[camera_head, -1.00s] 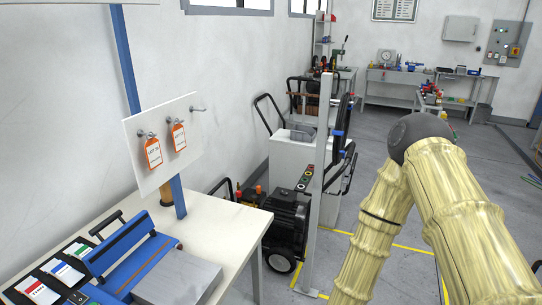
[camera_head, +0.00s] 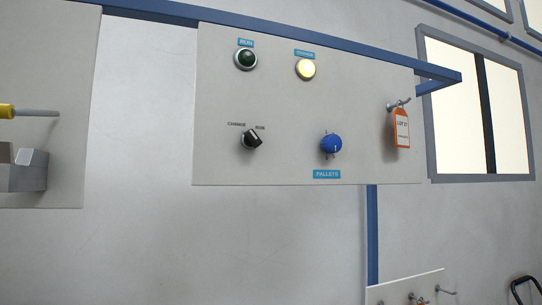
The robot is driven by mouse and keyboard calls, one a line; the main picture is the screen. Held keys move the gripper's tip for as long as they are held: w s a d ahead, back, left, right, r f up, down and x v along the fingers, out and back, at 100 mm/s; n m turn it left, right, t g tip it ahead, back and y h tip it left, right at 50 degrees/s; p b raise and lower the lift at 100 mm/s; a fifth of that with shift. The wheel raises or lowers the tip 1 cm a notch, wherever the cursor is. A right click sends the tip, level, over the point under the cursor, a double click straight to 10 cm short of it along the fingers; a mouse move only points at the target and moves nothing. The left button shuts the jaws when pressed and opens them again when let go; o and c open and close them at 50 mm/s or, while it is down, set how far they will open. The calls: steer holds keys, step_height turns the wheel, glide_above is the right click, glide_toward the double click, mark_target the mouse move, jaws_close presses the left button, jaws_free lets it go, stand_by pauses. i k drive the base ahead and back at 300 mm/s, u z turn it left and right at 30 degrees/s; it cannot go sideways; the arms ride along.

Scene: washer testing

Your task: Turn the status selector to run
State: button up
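The status selector (camera_head: 251,140) is a small black rotary knob on the lower left of a pale grey panel (camera_head: 285,110). The word CHANGE is printed at its upper left and RUN at its upper right. I cannot tell for sure which word its pointer faces. Above it the RUN lamp (camera_head: 246,59) is dark green and looks unlit. The lamp under the CHANGE label (camera_head: 306,69) glows pale yellow. My gripper is not in view, and nothing covers the selector.
A blue knob (camera_head: 331,145) sits right of the selector above a PALLETS label (camera_head: 327,174). An orange tag (camera_head: 402,128) hangs from a peg at the panel's right. A blue rail (camera_head: 300,37) runs along the top. Another panel (camera_head: 45,90) with a yellow-ended rod stands left.

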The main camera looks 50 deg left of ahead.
mark_target(251, 139)
steer(key=u, duration=0.35)
steer(key=k, duration=1.4)
steer(key=u, duration=1.2)
